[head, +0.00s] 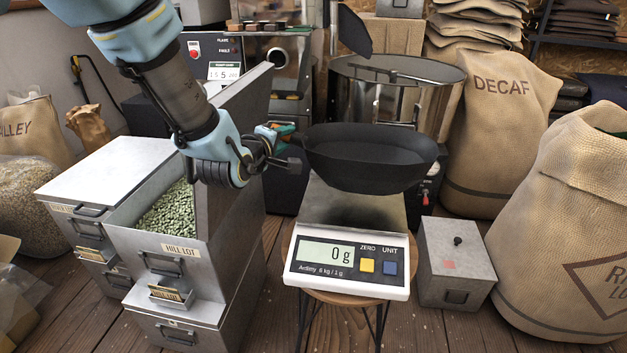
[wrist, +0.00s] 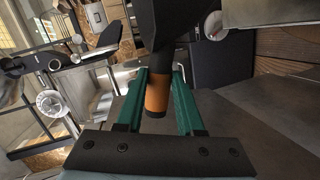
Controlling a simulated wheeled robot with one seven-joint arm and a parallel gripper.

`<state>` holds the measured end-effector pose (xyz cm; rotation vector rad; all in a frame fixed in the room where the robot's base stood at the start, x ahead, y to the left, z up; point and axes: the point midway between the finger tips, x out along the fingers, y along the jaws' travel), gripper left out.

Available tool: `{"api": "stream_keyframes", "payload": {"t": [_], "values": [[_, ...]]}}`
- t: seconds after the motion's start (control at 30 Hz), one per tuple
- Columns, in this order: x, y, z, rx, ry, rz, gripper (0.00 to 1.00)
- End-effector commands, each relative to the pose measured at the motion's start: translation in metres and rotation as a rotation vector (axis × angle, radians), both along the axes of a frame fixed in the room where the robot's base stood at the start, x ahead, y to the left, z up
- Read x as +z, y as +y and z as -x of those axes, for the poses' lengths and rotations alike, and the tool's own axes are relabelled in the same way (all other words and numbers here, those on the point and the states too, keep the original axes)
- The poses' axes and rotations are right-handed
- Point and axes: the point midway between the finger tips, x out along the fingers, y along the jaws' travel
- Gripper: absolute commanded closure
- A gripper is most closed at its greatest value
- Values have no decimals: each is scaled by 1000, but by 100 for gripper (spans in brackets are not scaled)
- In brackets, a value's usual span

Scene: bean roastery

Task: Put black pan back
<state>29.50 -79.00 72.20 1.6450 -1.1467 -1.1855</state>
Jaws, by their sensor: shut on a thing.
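The black pan (head: 372,160) is held level over the steel plate of the scale (head: 352,250). The scale display reads 0 g. My gripper (head: 287,136) is to the left of the pan and shut on its handle. In the wrist view the green fingers of my gripper (wrist: 158,100) sit on both sides of the orange-brown handle (wrist: 157,95). The dark pan (wrist: 188,25) shows only in part at the top of the wrist view. Whether the pan's underside touches the plate is hard to tell; the scale's reading suggests it is apart.
The scale stands on a round wooden stool (head: 345,298). An open drawer of green beans (head: 168,220) is at left below my arm. A lidded grey box (head: 455,262) is right of the scale. A roaster drum (head: 400,95) stands behind, with burlap sacks (head: 490,130) at right.

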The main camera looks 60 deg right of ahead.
Motion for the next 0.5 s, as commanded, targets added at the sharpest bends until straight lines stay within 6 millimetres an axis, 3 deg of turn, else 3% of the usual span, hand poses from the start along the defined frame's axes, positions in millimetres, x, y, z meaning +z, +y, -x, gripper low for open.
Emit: {"api": "stream_keyframes", "payload": {"t": [0.1,0.27,0.5], "values": [[-19,0,1,-1,1,1,100],[-29,-1,0,0,2,3,100],[-60,-1,1,-1,0,1,100]]}}
